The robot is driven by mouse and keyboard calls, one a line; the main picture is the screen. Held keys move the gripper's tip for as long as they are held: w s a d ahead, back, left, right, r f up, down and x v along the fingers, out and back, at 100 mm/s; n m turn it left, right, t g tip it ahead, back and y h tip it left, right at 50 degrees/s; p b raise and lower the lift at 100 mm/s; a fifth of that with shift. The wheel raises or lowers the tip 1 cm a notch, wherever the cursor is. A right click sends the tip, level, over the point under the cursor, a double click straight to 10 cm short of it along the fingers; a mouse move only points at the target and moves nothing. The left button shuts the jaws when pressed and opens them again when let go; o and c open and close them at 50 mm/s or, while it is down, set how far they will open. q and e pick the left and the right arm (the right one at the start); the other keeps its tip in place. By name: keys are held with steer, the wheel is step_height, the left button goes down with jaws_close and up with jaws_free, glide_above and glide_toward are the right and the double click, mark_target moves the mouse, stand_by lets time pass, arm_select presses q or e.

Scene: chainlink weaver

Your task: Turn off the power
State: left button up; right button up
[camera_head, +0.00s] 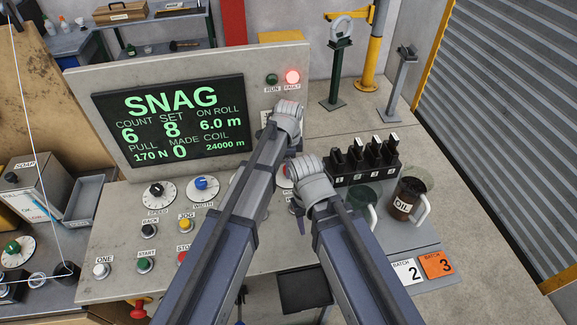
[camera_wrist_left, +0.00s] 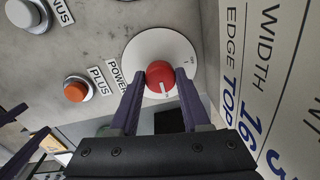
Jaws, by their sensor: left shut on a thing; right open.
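The red power knob (camera_wrist_left: 160,76) sits on a round white dial (camera_wrist_left: 150,46) beside the label POWER, in the left wrist view. My left gripper (camera_wrist_left: 160,88) is shut on this knob, with one purple finger on each side. A white mark shows on the knob's face. In the head view, my left arm hides its own fingers, and only a sliver of a white dial with red shows between my arms. My right gripper (camera_head: 301,224) is open near the console's right part, mostly hidden by its own arm.
A screen (camera_head: 170,118) reads SNAG, and the red FAULT lamp (camera_head: 292,77) is lit. An orange button (camera_wrist_left: 76,89) labelled PLUS is beside the power dial. A row of black levers (camera_head: 365,158) and an oil jug (camera_head: 405,198) stand right of my arms.

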arm_select(q)
jaws_close()
steer(key=n, duration=0.4)
steer(key=shift+n, duration=0.4)
steer(key=n, duration=0.4)
steer(key=shift+n, duration=0.3)
steer(key=n, duration=0.4)
steer(key=shift+d, duration=0.1)
steer(key=shift+n, duration=2.3)
